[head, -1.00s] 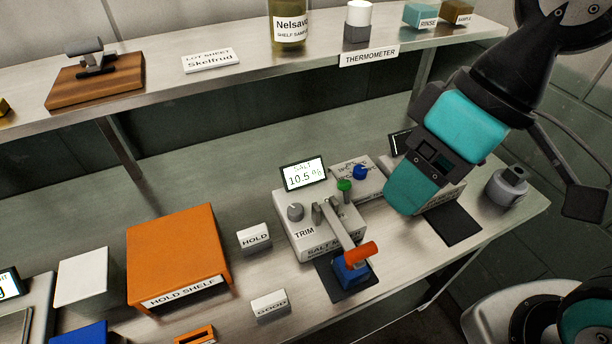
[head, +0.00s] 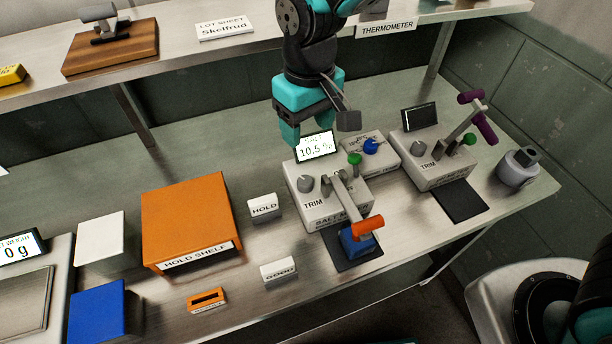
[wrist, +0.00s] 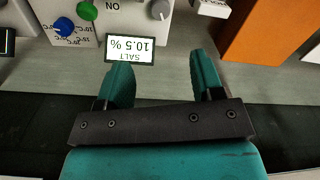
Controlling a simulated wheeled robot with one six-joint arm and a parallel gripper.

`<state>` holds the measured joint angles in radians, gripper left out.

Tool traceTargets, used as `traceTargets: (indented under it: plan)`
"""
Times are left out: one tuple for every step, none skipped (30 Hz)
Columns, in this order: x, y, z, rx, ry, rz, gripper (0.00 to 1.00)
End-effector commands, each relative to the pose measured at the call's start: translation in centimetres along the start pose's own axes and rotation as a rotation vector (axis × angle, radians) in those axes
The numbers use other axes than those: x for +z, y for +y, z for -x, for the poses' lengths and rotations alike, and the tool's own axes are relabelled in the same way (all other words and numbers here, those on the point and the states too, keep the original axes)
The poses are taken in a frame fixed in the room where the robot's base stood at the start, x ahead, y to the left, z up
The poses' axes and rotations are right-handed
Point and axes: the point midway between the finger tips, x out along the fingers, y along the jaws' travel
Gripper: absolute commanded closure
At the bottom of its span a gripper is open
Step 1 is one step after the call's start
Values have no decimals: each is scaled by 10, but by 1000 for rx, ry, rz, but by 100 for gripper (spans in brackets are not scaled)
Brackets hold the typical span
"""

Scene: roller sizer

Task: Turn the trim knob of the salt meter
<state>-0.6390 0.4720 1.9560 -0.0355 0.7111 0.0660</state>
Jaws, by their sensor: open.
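The salt meter (head: 328,212) is a pale grey box on the bench, with a display (head: 316,147) reading 10.5 %. Its grey trim knob (head: 305,183) sits on the top left, above the word TRIM. The knob also shows at the top of the wrist view (wrist: 160,9). My gripper (head: 314,126) is open and empty, behind and above the meter near its display. In the wrist view its two teal fingers (wrist: 163,82) are apart, with bench between them and the display and knob beyond. Nothing touches the knob.
A lever with an orange handle (head: 368,227) stands at the meter's front over a blue block (head: 358,243). A second meter with a purple handle (head: 478,118) stands right. The HOLD sign (head: 264,206) and orange hold shelf (head: 188,215) stand left. The upper shelf (head: 240,45) runs behind.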

Motion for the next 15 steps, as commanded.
traceTargets:
  plan:
    - [1, 0, -11, 0, -8, 0, 39]
    - [2, 0, -18, 0, -10, 0, 39]
    - [2, 0, -27, 0, -9, 1, 39]
    - [2, 0, -34, 0, -8, 1, 39]
    - [2, 0, -41, 0, -8, 1, 39]
    - [2, 0, -50, 0, -8, 1, 39]
    - [2, 0, -57, 0, -9, 1, 39]
    - [2, 0, -64, 0, -8, 1, 39]
    - [2, 0, -73, 0, -8, 1, 39]
    - [2, 0, -80, 0, -9, 1, 39]
    - [2, 0, -87, 0, -8, 1, 39]
    - [2, 0, -95, 0, -7, 1, 39]
    - [2, 0, -101, 0, -7, 1, 39]
    - [2, 0, -107, 0, -6, 1, 39]
    - [2, 0, -114, 0, -6, 1, 39]
